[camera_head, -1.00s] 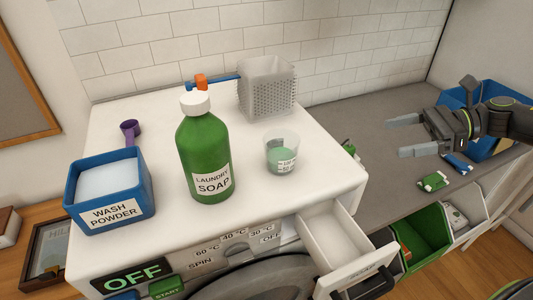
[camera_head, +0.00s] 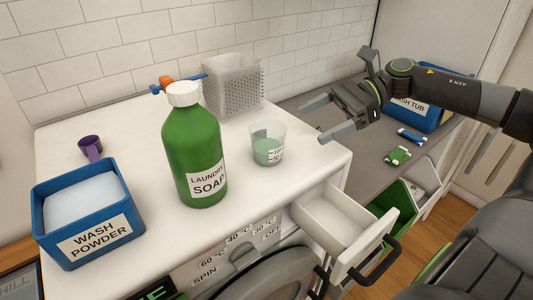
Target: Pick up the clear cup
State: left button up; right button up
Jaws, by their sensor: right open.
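The clear cup (camera_head: 268,143) stands upright on the white top of the washing machine, right of the green laundry soap bottle (camera_head: 195,150). It holds some green liquid and has markings on its side. My right gripper (camera_head: 312,120) comes in from the right, to the right of the cup and apart from it. Its two fingers are spread and point left toward the cup, with nothing between them. My left gripper is not in view.
A blue wash powder box (camera_head: 88,215) and a purple scoop (camera_head: 90,147) are at the left. A grey perforated basket (camera_head: 232,86) stands behind the cup. An open drawer (camera_head: 343,222) juts out in front. A blue wash tub (camera_head: 415,103) is at the right.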

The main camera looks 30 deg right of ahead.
aim_at(268, 146)
jog(key=shift+x, duration=1)
jog(key=shift+a, duration=0.4)
jog(key=x, duration=0.2)
jog(key=shift+w+a+f, duration=0.15)
jog(key=shift+a+f, duration=0.05)
jog(key=shift+a, duration=0.05)
jog(key=shift+w+a+f+p, duration=0.2)
jog(key=shift+a+f+p, duration=0.1)
jog(key=shift+a, duration=0.25)
jog(key=shift+r+p+x, duration=0.2)
jog(key=shift+p+x, duration=0.55)
jog(key=shift+x, duration=0.25)
jog(key=shift+p+x, duration=0.55)
jog(key=shift+x, duration=1.15)
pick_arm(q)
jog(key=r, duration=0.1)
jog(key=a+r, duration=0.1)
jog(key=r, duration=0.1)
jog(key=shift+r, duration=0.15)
pick_arm(e)
jog(key=shift+f, duration=0.15)
jog(key=shift+d, duration=0.1)
